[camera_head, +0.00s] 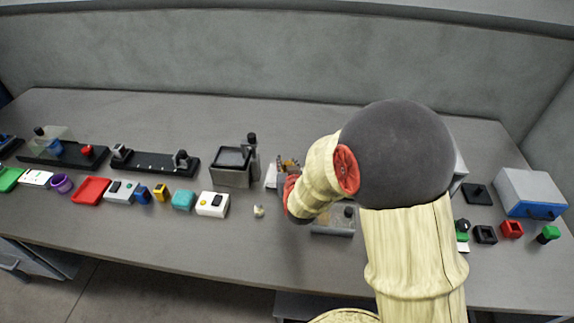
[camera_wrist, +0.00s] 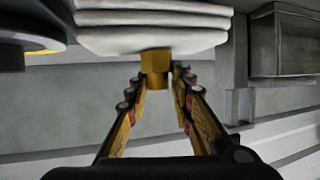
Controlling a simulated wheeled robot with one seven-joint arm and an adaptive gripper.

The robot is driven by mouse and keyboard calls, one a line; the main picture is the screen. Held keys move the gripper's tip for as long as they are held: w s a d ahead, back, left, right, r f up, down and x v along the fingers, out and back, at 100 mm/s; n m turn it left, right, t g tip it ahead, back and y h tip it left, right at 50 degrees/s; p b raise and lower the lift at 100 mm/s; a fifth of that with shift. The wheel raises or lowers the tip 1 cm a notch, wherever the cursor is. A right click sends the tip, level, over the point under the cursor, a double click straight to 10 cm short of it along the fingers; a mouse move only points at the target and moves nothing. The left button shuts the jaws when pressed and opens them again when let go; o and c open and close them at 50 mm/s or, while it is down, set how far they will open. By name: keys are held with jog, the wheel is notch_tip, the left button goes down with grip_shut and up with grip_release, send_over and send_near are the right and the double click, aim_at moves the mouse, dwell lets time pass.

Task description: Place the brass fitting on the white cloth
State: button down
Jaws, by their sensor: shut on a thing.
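The brass fitting (camera_wrist: 155,62) is a small yellow-gold block between the fingertips of my gripper (camera_wrist: 157,82) in the wrist view. The gripper is shut on it. The white cloth (camera_wrist: 150,18) is a folded stack in several layers at the top of the wrist view, right beside the fitting. I cannot tell whether the fitting touches the cloth. In the head view my gripper (camera_head: 289,167) is over the middle of the bench, and a white edge, likely the cloth (camera_head: 271,176), shows just left of it. My arm hides the rest, and the fitting is not clear there.
A grey box-like device (camera_head: 231,176) with a black post stands left of my gripper. A white box with buttons (camera_head: 212,205) and a small pale object (camera_head: 258,211) lie in front. A clear-topped grey fixture (camera_head: 333,230) stands near my arm. The bench's back strip is clear.

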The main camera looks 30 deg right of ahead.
jog(key=shift+f, duration=0.15)
jog(key=c, duration=1.6)
grip_release()
jog(key=shift+o, duration=0.2)
